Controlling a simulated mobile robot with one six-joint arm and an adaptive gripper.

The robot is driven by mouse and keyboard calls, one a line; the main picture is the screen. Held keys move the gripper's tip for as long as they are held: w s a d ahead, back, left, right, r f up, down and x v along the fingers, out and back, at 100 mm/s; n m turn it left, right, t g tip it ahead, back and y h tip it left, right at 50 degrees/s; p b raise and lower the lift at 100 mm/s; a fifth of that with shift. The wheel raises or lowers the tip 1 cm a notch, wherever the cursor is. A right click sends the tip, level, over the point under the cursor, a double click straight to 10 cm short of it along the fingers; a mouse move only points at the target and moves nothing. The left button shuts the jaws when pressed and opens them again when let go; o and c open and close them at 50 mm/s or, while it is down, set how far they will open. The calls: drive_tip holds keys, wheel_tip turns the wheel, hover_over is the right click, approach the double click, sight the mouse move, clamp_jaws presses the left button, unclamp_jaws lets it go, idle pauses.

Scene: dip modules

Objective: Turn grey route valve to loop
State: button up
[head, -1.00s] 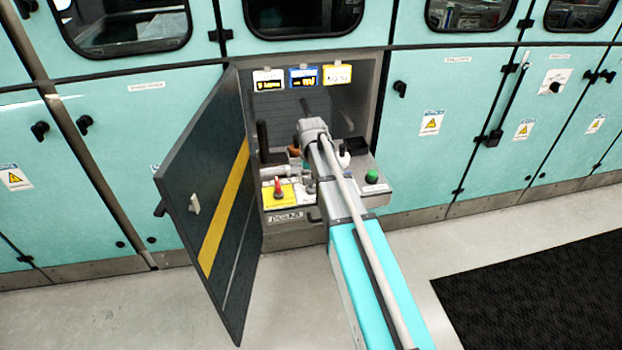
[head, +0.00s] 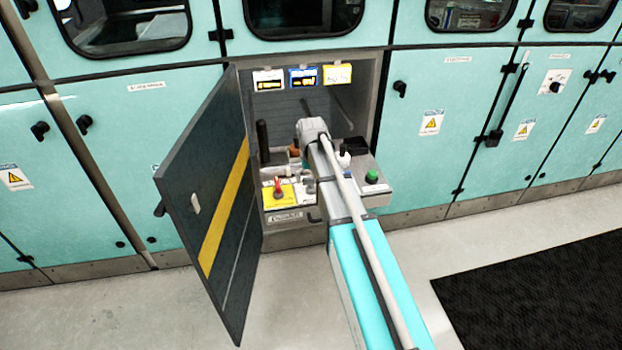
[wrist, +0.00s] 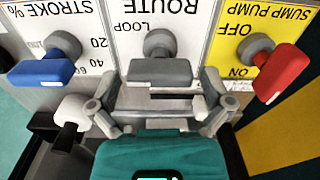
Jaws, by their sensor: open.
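The grey route valve (wrist: 160,68) shows in the wrist view under an upside-down ROUTE label with LOOP printed near its upper left. Its grey bar handle lies crosswise in the picture. My gripper (wrist: 158,102) is open, its two fingers spread on the near side of the handle, toward its left and right ends. I cannot tell whether they touch it. In the head view my arm hides the valve and most of the gripper.
A blue stroke handle (wrist: 45,72) is left of the valve and a red sump pump handle (wrist: 282,75) right. A white-and-black knob (wrist: 68,122) sits lower left. The cabinet door (head: 208,205) stands open beside my arm. A green button (head: 372,176) is on the panel's right.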

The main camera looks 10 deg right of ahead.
sight(311, 177)
drive_tip(key=n, duration=0.8)
drive_tip(key=shift+n, duration=0.3)
drive_tip(key=n, duration=0.8)
drive_tip(key=shift+n, duration=0.4)
wheel_tip(311, 177, up, 14)
drive_tip(key=p, duration=1.4)
drive_tip(key=s+r+m+p, duration=0.2)
drive_tip(key=s+m, duration=1.6)
drive_tip(key=s, duration=0.4)
drive_tip(key=shift+a+r, duration=0.25)
drive_tip(key=shift+a, duration=0.05)
drive_tip(key=shift+s, duration=0.1)
idle(1.1)
